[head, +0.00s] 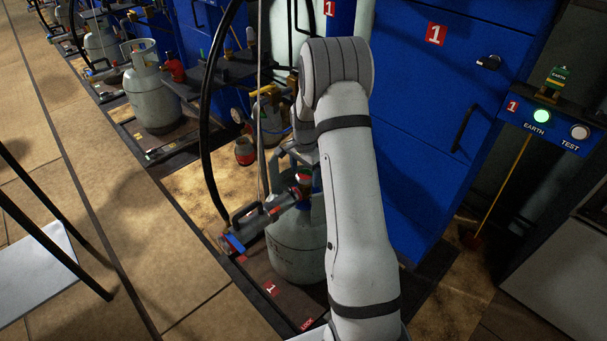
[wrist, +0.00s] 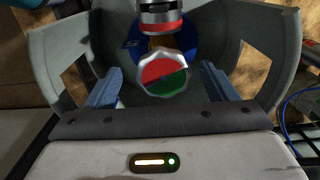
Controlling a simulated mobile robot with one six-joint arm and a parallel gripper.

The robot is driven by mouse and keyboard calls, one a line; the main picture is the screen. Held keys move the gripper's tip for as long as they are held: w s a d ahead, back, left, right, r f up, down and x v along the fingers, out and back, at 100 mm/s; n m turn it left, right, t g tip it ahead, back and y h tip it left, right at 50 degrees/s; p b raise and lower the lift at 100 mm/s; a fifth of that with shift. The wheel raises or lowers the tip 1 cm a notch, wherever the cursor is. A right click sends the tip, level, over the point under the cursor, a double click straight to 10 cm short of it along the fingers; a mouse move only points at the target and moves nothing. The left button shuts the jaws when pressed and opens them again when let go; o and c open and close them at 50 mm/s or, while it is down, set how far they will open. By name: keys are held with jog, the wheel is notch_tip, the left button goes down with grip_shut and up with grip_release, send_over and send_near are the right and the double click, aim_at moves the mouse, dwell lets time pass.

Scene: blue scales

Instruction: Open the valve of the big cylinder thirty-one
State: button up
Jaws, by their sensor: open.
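A big grey cylinder (head: 295,250) stands on the scale marked 1 in the head view, partly hidden behind my arm. I see no number thirty-one on it. Its valve knob (wrist: 163,77), faceted with a red and green face, is in the middle of the wrist view, inside the grey collar (wrist: 268,50). My gripper (wrist: 161,86) is open, with one blue finger on each side of the knob and gaps between. In the head view my arm mostly hides the gripper. A filling connector (wrist: 160,14) with a red band is just beyond the knob.
The filling handle (head: 265,213) on a black hose (head: 205,130) reaches the cylinder's top from the left. A blue cabinet (head: 430,110) stands close behind my arm. Floor at left is mostly clear.

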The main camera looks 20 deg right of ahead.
aim_at(304, 175)
notch_tip(304, 175, up, 7)
jog(key=shift+r+p, duration=0.15)
jog(key=shift+p, duration=0.55)
jog(key=shift+w+r+m+p, duration=0.25)
jog(key=shift+m+p, duration=0.25)
jog(key=shift+p, duration=0.55)
jog(key=shift+f, duration=0.3)
notch_tip(304, 175, down, 8)
jog(key=shift+r+b, duration=0.15)
jog(key=shift+b, duration=0.7)
jog(key=shift+c, duration=0.3)
jog(key=c, duration=0.9)
